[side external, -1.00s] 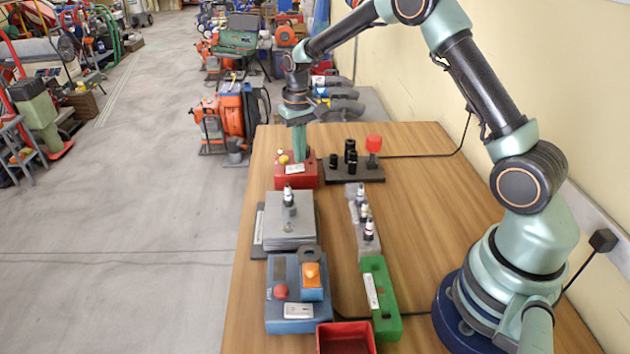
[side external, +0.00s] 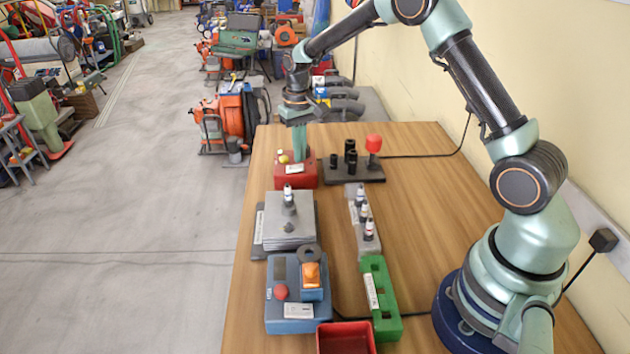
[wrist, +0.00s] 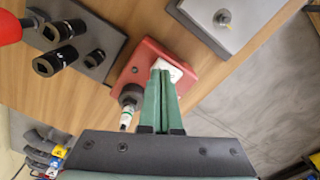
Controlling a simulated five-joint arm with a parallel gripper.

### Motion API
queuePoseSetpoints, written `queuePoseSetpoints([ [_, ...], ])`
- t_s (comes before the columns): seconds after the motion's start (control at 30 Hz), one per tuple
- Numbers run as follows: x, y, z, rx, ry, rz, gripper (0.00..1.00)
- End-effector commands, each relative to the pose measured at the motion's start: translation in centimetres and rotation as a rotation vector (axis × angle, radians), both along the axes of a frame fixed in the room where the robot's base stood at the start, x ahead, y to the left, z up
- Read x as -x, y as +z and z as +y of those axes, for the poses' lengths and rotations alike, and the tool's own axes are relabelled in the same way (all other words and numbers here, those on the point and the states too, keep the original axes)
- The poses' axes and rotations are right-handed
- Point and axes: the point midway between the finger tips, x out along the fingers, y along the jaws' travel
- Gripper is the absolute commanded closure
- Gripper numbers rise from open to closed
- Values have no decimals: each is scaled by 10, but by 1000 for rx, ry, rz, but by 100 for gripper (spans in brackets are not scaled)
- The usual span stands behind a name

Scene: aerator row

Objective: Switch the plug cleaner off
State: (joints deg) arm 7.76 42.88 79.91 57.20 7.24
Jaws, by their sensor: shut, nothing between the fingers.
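My gripper (side external: 299,146) points down at the far end of the table, its green fingers pressed together and empty. Its tips are over a small red box (side external: 303,175) with a white label and yellowish knobs. In the wrist view the fingers (wrist: 160,72) cover part of the red box (wrist: 142,62), and a dark fitting with a white-and-green piece is beside them. I cannot tell whether the tips touch it. A blue box (side external: 282,325) with an orange switch (side external: 311,275) and a red button (side external: 281,292) stands near the front. The labels are too small to read, so I cannot tell which box is the plug cleaner.
A dark rack (side external: 340,177) with black sockets and a red-topped post stands right of the red box. A grey block (side external: 305,235) holds a plug. A grey strip with several plugs, a green block (side external: 381,310) and a red tray (side external: 345,325) stand nearer.

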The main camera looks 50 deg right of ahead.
Motion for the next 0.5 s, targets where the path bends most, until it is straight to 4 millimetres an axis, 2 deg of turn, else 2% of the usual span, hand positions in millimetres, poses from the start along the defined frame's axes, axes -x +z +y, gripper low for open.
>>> queuePoseSetpoints([
  [0.5, 0, -6, 0, 0, 0, 1, 100],
])
